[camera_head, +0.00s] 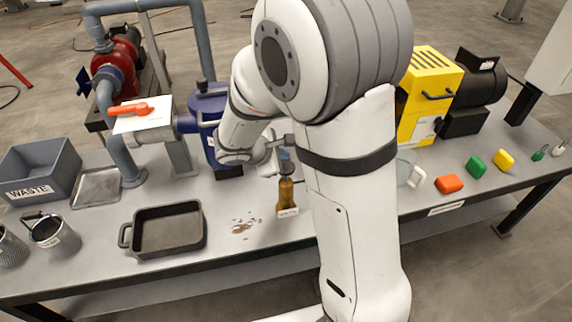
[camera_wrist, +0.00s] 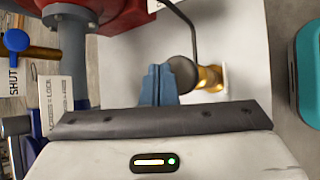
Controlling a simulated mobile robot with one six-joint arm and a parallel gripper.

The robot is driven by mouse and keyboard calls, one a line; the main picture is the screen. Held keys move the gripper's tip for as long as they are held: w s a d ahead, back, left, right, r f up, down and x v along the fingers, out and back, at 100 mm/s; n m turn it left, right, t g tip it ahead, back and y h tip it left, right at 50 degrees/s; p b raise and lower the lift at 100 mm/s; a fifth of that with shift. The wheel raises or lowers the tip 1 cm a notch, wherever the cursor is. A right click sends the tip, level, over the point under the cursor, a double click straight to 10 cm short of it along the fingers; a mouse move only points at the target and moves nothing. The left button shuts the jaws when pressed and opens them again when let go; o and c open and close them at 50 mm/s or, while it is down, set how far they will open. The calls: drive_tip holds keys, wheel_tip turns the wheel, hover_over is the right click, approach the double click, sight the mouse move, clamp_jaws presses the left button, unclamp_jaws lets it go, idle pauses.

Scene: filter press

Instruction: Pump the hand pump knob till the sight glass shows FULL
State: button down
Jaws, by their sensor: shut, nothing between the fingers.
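A brass, bottle-shaped body with a dark round top, seemingly the hand pump (camera_head: 286,195), stands upright near the front bench edge with a small label at its foot. In the wrist view the dark round knob (camera_wrist: 183,72) shows with the brass body (camera_wrist: 212,78) beyond it. My gripper (camera_wrist: 158,84) is shut and empty, its blue fingers together just left of the knob there; whether they touch it I cannot tell. In the head view my gripper (camera_head: 284,155) is close above the pump top. I cannot make out a sight glass or any FULL mark.
A blue machine (camera_head: 208,125) stands behind the gripper. A dark tray (camera_head: 168,230) and brown crumbs (camera_head: 242,226) lie left of the pump. A grey WASTE bin (camera_head: 38,170) is far left. A clear jug (camera_head: 408,172) is right of my arm. The wrist view shows a dark bent rod (camera_wrist: 192,30) near the knob.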

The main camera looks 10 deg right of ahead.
wheel_tip(320, 180, up, 5)
drive_tip(key=p, duration=0.3)
drive_tip(key=shift+f, duration=0.1)
idle(3.4)
drive_tip(key=s+r+m+g+y, duration=0.1)
drive_tip(key=s+r+m+y, duration=0.1)
drive_tip(key=s+m, duration=0.3)
drive_tip(key=s+r+m+g+y, duration=0.1)
drive_tip(key=s+r+m+y, duration=0.2)
drive_tip(key=s+m, duration=0.2)
drive_tip(key=s+d+r+m+g+y, duration=0.1)
drive_tip(key=s+r+m+y, duration=0.1)
drive_tip(key=s+m, duration=0.4)
drive_tip(key=s, duration=0.4)
drive_tip(key=shift+s+r, duration=0.15)
drive_tip(key=shift+r, duration=0.15)
drive_tip(key=shift+d, duration=0.1)
